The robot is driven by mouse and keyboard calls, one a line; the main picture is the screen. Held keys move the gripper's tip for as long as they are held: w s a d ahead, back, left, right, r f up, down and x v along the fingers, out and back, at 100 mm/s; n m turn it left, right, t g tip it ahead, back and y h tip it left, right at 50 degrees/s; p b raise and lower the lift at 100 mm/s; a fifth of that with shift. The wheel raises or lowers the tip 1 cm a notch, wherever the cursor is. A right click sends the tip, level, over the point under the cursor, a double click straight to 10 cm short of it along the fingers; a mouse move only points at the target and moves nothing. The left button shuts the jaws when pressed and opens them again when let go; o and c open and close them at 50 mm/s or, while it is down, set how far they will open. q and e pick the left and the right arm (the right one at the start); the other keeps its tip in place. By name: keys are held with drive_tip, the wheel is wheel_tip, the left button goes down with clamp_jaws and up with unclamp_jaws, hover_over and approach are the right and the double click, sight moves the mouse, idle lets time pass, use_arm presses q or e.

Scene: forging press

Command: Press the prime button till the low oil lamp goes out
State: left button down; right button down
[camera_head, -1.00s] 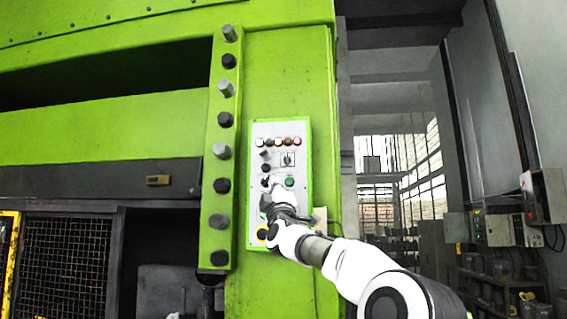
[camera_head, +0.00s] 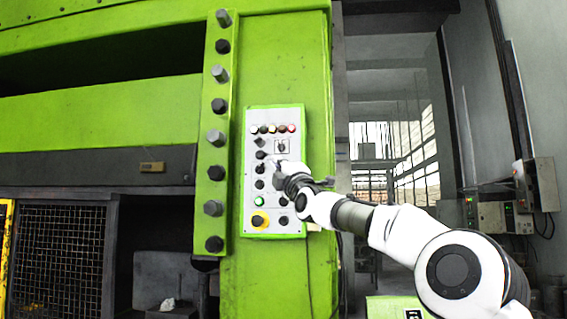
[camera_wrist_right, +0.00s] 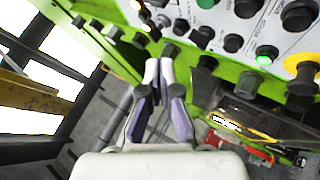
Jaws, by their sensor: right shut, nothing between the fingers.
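The control panel (camera_head: 249,185) is a pale upright plate on the green press, with dark buttons and knobs. A row of small lamps (camera_head: 272,129) runs along its top; I cannot tell which is the low oil lamp. The labels are too small to identify the prime button. My right gripper (camera_head: 270,168) is shut and empty, in front of the panel's middle and hiding part of it. In the right wrist view its closed fingertips (camera_wrist_right: 160,69) are near a dark button (camera_wrist_right: 170,50); contact cannot be told. My left gripper is not in view.
A lit green button (camera_head: 259,201) and a yellow-ringed button (camera_head: 260,221) are low on the panel. A green bolted strip (camera_head: 216,170) stands left of it. A mesh guard (camera_head: 60,255) is at lower left. Grey wall boxes (camera_head: 490,217) are far right.

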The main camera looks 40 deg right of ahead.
drive_tip(key=w+d+p, duration=0.4)
drive_tip(key=d+p, duration=0.1)
drive_tip(key=shift+w+d+f, duration=0.15)
drive_tip(key=shift+w+d, duration=0.1)
drive_tip(key=shift+w, duration=0.1)
drive_tip(key=shift+s, duration=0.1)
idle(1.1)
drive_tip(key=shift+w+d, duration=0.3)
drive_tip(key=shift+w, duration=0.05)
